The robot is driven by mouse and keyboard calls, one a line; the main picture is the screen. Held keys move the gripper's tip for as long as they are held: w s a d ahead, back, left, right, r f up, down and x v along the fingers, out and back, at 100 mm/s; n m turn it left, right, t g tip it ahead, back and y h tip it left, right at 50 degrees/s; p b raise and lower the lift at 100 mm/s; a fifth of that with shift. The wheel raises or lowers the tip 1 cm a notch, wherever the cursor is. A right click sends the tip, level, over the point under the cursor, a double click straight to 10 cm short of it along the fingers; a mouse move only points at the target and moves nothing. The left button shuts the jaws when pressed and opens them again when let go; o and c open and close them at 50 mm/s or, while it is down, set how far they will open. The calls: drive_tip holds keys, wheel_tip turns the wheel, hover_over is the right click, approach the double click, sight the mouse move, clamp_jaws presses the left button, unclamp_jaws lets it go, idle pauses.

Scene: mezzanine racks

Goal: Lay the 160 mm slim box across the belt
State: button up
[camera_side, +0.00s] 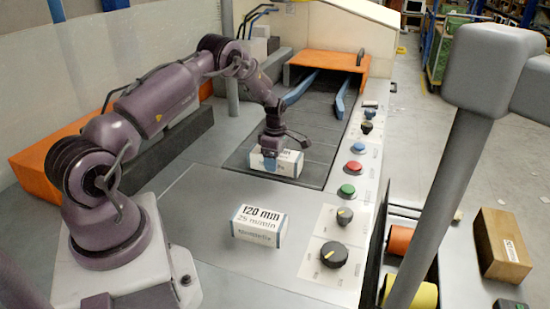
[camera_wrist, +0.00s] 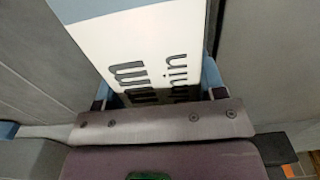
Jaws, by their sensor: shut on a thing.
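My gripper (camera_side: 272,150) is shut on a white box with blue ends (camera_side: 287,164), at the near end of the dark belt (camera_side: 318,130). The box's long side runs roughly across the belt. I cannot tell whether it touches the belt or hangs just above it. In the wrist view the box (camera_wrist: 140,45) fills the top middle, with "mm" and "min" print, between my gripper's fingers (camera_wrist: 158,92). Its size number is not readable. A second white box (camera_side: 257,225), marked "120 mm", rests on the grey panel nearer the camera.
Blue guide rails (camera_side: 300,88) lead to an orange hood (camera_side: 325,61) at the belt's far end. A panel of buttons and knobs (camera_side: 347,190) runs along the right. A brown carton (camera_side: 502,245) stands at far right. The belt's middle is clear.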

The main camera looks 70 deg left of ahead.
drive_tip(key=o, duration=1.2)
drive_tip(key=shift+c, duration=0.2)
wheel_tip(320, 180, up, 13)
